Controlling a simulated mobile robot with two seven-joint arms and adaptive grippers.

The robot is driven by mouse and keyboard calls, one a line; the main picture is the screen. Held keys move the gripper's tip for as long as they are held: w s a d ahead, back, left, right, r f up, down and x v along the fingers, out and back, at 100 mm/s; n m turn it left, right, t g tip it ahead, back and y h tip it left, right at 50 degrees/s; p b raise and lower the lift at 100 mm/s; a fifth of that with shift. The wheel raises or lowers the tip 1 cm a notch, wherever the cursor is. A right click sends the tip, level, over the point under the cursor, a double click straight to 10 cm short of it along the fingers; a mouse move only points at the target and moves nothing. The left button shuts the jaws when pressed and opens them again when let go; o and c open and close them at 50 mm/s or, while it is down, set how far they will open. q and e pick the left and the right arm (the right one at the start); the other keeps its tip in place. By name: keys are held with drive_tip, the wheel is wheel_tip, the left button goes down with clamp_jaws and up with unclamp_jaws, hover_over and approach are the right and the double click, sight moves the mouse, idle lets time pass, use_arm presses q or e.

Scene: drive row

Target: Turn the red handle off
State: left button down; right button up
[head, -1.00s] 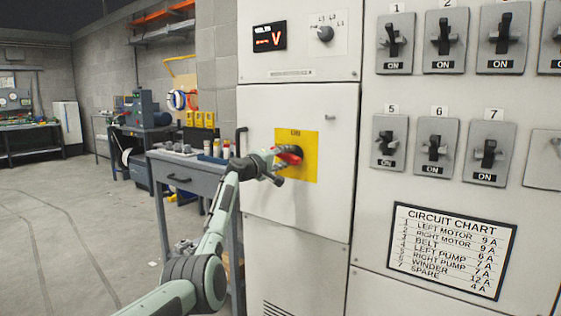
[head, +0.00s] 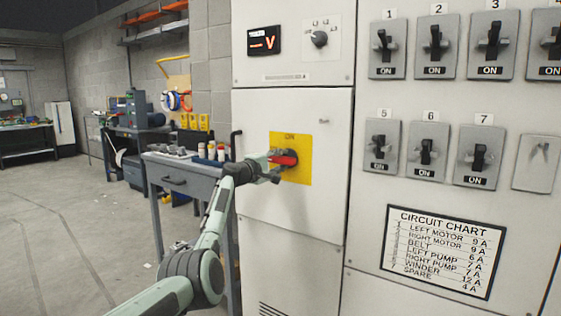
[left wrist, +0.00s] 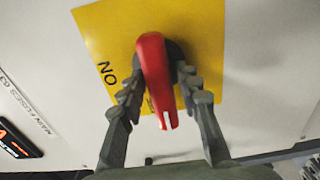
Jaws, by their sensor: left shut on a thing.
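The red handle (head: 285,160) is mounted on a yellow plate (head: 304,172) on the grey cabinet door. The plate has "ON" at its top. In the head view the handle lies about level, with its free end to the left, away from the "ON" mark. My left gripper (head: 271,167) is at that free end. In the left wrist view the red handle (left wrist: 157,80) passes between the two fingers of my left gripper (left wrist: 158,90), which are shut on it. A second mark on the plate is mostly hidden by the handle and a finger. My right gripper is not in view.
Several numbered breakers (head: 427,152), all marked ON, are on the panel at right, above a circuit chart (head: 441,251). A voltmeter display (head: 264,40) and a selector knob (head: 319,39) are above the door. A workbench (head: 183,178) stands left. The floor (head: 60,225) farther left is open.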

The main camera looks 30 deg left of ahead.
use_arm(q)
drive_tip(key=c, duration=1.3)
unclamp_jaws()
drive_tip(key=shift+s+a, duration=0.1)
drive_tip(key=shift+s, duration=0.5)
drive_tip(key=s, duration=1)
drive_tip(key=shift+s+a, duration=0.35)
